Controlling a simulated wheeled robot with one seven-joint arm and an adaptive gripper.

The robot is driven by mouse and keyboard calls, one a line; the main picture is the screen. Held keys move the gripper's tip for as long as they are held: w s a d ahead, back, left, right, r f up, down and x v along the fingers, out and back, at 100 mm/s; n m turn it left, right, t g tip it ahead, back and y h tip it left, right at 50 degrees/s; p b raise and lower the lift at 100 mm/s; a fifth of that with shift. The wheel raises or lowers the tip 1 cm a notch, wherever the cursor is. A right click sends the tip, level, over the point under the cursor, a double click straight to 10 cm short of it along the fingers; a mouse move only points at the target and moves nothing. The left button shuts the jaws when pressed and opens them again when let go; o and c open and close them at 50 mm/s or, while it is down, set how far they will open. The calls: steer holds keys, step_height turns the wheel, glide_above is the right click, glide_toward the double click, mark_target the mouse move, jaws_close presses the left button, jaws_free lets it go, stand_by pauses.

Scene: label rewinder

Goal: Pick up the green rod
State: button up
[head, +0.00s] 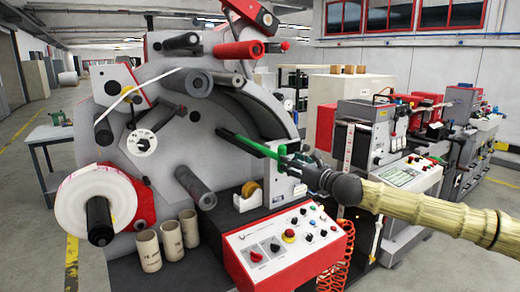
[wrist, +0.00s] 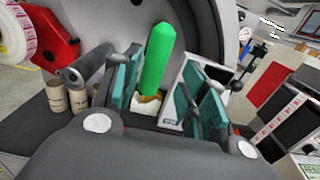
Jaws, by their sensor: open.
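The green rod (head: 242,141) shows in the head view as a thin slanted bar in front of the machine's large grey round body. Its right end reaches my gripper (head: 288,163), at the end of my arm. In the wrist view the rod (wrist: 159,58) is bright green with a rounded top. It appears in the gap between the two teal finger pads of my gripper (wrist: 162,82), with visible space on both sides. My gripper is open. I cannot tell whether the rod's near end touches a finger, or what supports it.
A tape roll (head: 251,189) and the red-edged control panel (head: 285,248) are below my gripper. A grey roller (head: 196,188) juts out at left, with several cardboard cores (head: 171,240) below it. A red roller (head: 239,50) is above. A white label roll (head: 85,200) is at far left.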

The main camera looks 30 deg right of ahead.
mark_target(273, 154)
steer(key=w, duration=0.2)
steer(key=w+a, duration=0.1)
steer(key=w, duration=0.1)
steer(key=shift+w, duration=0.35)
steer(key=shift+w+d+p, duration=0.1)
steer(key=shift+w+p, duration=0.45)
steer(key=shift+w, duration=0.15)
steer(key=w, duration=0.1)
steer(key=w+p, duration=0.1)
steer(key=w, duration=0.1)
steer(key=shift+w+a+p, duration=0.15)
steer(key=shift+a+p, duration=0.1)
steer(key=shift+p, duration=0.05)
steer(key=shift+w, duration=0.55)
jaws_close()
